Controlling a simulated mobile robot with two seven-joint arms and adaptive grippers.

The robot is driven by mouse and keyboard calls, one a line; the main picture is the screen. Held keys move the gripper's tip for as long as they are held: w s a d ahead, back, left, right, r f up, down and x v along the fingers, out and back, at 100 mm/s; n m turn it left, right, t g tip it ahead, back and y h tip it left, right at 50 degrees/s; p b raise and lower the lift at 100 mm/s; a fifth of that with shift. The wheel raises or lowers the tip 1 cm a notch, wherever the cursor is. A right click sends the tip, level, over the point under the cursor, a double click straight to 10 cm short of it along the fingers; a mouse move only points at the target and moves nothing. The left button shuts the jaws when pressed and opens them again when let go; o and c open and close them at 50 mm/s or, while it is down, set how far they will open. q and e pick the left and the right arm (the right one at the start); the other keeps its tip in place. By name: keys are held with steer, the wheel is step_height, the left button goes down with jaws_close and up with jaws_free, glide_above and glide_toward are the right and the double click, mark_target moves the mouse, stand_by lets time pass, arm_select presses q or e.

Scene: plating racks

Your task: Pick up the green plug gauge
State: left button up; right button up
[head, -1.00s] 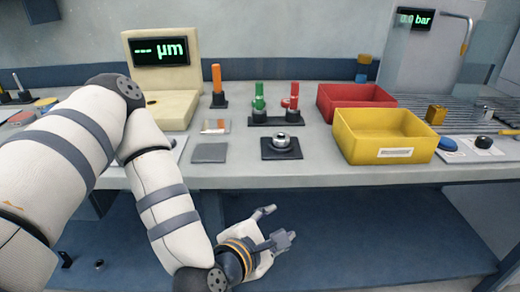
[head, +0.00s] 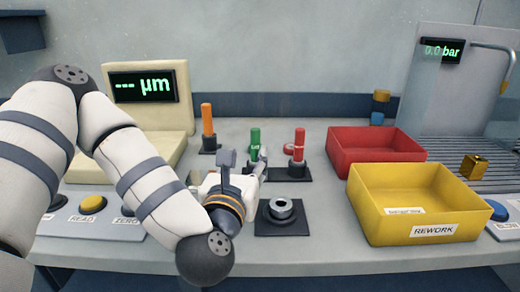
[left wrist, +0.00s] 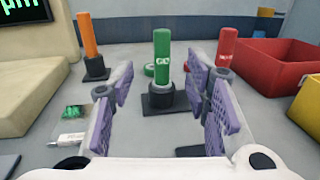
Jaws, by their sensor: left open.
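The green plug gauge (head: 255,140) stands upright in a dark holder behind my left gripper in the head view. In the left wrist view the green gauge (left wrist: 162,58), marked "GO", stands in its black base (left wrist: 165,100), ahead of and between the fingers. My left gripper (head: 243,160) is open and empty, over the bench and short of the gauge. In the left wrist view its purple-padded fingers (left wrist: 163,106) are spread apart. The holder's lower part is partly hidden by the gripper in the head view. My right gripper is not in view.
A red gauge (head: 299,144) stands close to the right of the green one, and an orange one (head: 207,121) to the left. A metal ring on a black block (head: 282,213) sits in front. Red (head: 378,144) and yellow (head: 419,204) bins stand right; a cream gauge display unit (head: 151,104) stands left.

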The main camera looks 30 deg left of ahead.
mark_target(255, 144)
arm_select(q)
steer(key=x, duration=1)
steer(key=shift+d+f, duration=0.15)
steer(key=shift+f, duration=0.2)
jaws_close()
